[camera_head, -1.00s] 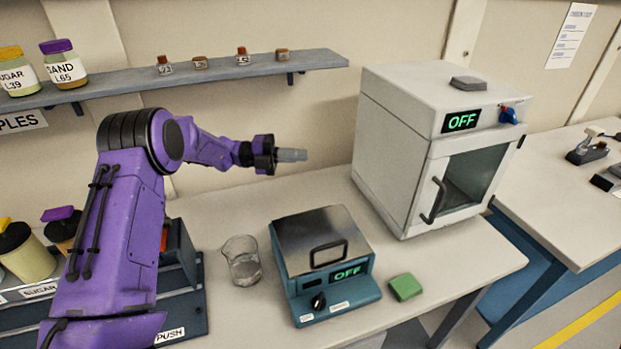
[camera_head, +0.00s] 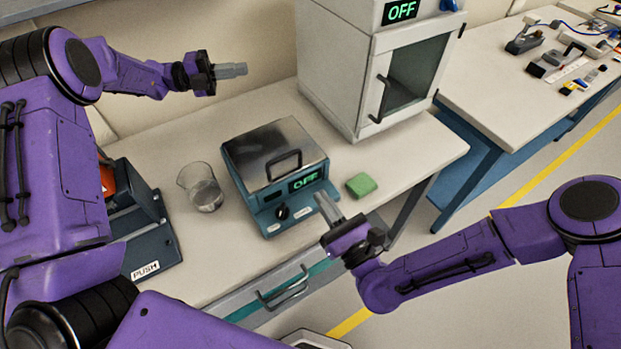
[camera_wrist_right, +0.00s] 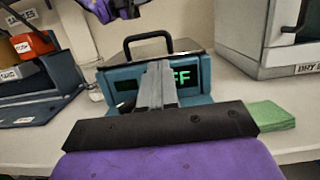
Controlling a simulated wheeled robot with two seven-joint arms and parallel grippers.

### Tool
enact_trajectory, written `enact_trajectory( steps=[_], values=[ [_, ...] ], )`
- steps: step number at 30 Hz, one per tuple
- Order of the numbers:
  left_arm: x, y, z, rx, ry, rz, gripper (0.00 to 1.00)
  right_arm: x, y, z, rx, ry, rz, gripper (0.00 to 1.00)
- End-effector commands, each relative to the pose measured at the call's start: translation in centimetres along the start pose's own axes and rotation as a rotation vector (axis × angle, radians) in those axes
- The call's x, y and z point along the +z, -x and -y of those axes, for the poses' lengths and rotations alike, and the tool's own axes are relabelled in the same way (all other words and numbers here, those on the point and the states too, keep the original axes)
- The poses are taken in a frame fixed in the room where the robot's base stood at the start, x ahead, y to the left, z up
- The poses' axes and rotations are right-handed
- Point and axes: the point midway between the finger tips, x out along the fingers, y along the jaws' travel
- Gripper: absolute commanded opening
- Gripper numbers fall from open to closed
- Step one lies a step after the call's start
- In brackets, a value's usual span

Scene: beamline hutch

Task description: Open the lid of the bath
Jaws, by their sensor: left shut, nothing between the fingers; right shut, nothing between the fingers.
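The bath is a teal box (camera_head: 262,222) on the bench in the head view, with a green OFF display and a dark knob on its front. Its metal lid (camera_head: 262,152) is closed, with a black handle (camera_head: 284,165) near the front edge. In the right wrist view the handle (camera_wrist_right: 148,36) stands beyond my fingers. My right gripper (camera_head: 328,208) is shut and empty, just in front of the bath's front right corner, apart from the handle. It also shows in the right wrist view (camera_wrist_right: 158,75). My left gripper (camera_head: 232,70) is shut and empty above the bench, behind and left of the bath.
A white oven (camera_head: 345,70) with an OFF display stands behind right. A drawer handle (camera_head: 283,288) juts from the bench front.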

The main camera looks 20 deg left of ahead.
Motion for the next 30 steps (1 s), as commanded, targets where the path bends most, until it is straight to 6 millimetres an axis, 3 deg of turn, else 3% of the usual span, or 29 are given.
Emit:
enact_trajectory(
  steps=[9,15,30],
  values=[
    [0.0,0.0,0.0,0.0,0.0,0.0,0.0,-0.1,-6.0,-0.1,0.002,0.007,-0.001,0.0],
    [0.0,0.0,0.0,0.0,0.0,0.0,0.0,-0.1,-8.7,-0.1,0.003,0.007,-0.003,0.0],
    [0.0,0.0,0.0,0.0,0.0,0.0,0.0,0.3,-9.6,0.0,0.001,0.006,-0.004,0.0]
  ],
)
